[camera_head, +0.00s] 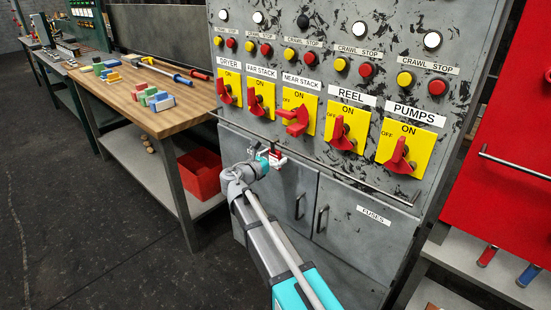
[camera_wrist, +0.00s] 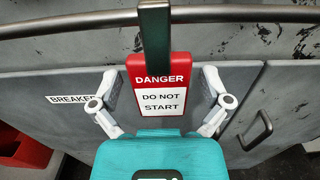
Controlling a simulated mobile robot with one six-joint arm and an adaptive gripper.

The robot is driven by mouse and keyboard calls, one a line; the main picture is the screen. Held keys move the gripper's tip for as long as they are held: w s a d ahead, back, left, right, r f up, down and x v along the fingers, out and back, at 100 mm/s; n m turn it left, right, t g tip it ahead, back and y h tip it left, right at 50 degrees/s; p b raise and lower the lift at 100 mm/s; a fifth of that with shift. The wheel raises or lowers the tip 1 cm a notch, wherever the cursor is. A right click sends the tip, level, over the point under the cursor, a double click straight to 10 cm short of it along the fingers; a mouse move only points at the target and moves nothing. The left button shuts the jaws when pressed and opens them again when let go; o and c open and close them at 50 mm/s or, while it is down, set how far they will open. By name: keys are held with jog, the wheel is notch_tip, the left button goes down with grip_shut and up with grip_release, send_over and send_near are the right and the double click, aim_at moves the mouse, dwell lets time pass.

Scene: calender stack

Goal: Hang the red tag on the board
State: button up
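The red tag (camera_wrist: 158,65) reads "DANGER DO NOT START" and sits upright in the wrist view, with a dark strip (camera_wrist: 154,30) rising from its top across the front of the rail. I cannot tell whether the strip hooks over the rail. My gripper (camera_wrist: 160,82) is open, with one finger on each side of the tag and a small gap visible at both edges. In the head view my gripper (camera_head: 275,155) is low in front of the grey switch panel (camera_head: 300,172), near a small red and white patch. A red board (camera_head: 515,120) stands at the right.
A metal rail (camera_head: 340,172) runs along the panel below the yellow switches. The near stack handle (camera_head: 295,121) lies sideways. Cabinet doors with handles (camera_head: 299,206) are below. A wooden bench (camera_head: 175,115) with colored blocks and a red bin (camera_head: 200,173) are left.

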jog(key=c, duration=0.9)
jog(key=shift+r, duration=0.15)
jog(key=shift+r+p, duration=0.6)
jog(key=shift+p, duration=0.15)
jog(key=shift+s+a+r, duration=0.1)
jog(key=shift+s+r, duration=0.05)
jog(key=v, duration=1.7)
jog(key=shift+s+a, duration=0.25)
jog(key=shift+s, duration=0.05)
notch_tip(320, 180, up, 20)
jog(key=p, duration=2)
jog(key=shift+r+p, duration=0.15)
jog(key=shift+p, duration=0.25)
jog(key=shift+s, duration=0.15)
